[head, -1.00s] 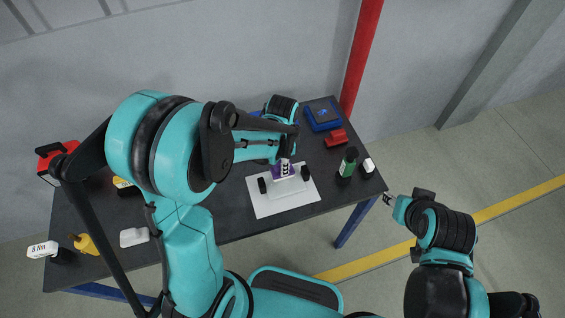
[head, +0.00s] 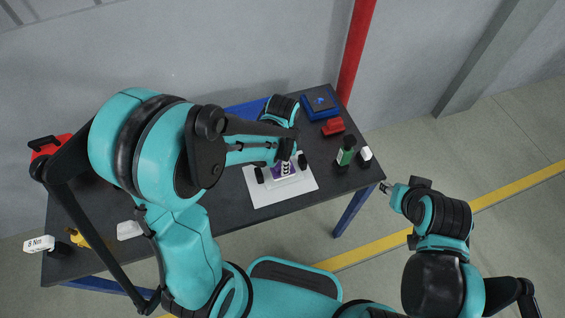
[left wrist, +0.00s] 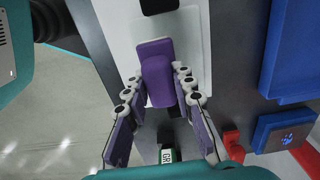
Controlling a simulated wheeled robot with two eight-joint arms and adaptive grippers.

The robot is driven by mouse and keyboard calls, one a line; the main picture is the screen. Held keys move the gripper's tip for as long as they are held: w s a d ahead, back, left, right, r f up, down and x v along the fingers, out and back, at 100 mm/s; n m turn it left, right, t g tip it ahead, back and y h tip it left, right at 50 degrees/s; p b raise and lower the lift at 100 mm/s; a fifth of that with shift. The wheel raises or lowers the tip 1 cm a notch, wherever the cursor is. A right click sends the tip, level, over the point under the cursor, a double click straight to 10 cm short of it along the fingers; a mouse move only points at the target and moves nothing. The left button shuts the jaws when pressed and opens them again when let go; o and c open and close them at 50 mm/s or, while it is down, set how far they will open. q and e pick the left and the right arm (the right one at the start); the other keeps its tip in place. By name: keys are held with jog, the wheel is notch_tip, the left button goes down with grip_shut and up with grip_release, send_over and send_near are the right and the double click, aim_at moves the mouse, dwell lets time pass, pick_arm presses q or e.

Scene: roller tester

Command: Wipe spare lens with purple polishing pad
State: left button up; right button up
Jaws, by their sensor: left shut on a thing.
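My left gripper (head: 285,166) is low over the white mat (head: 284,194) on the dark table. It is shut on the purple polishing pad (left wrist: 156,72), which lies between its fingertips in the left wrist view. The pad is over or on a pale, see-through plate (left wrist: 183,38) that looks like the spare lens; I cannot tell whether they touch. A dark knob stands at each side of the plate, left (head: 259,175) and right (head: 302,160). My right gripper (head: 385,188) is off the table's right edge, too small to read.
A green-labelled bottle (head: 346,152) and a white block (head: 365,153) stand to the right of the mat. A red part (head: 333,126) and a blue tray (head: 320,106) are behind them. A white item (head: 129,230) and a yellow bottle (head: 77,237) lie left.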

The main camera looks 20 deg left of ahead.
pick_arm(q)
jog(key=shift+f+b, duration=0.3)
dwell(0.4)
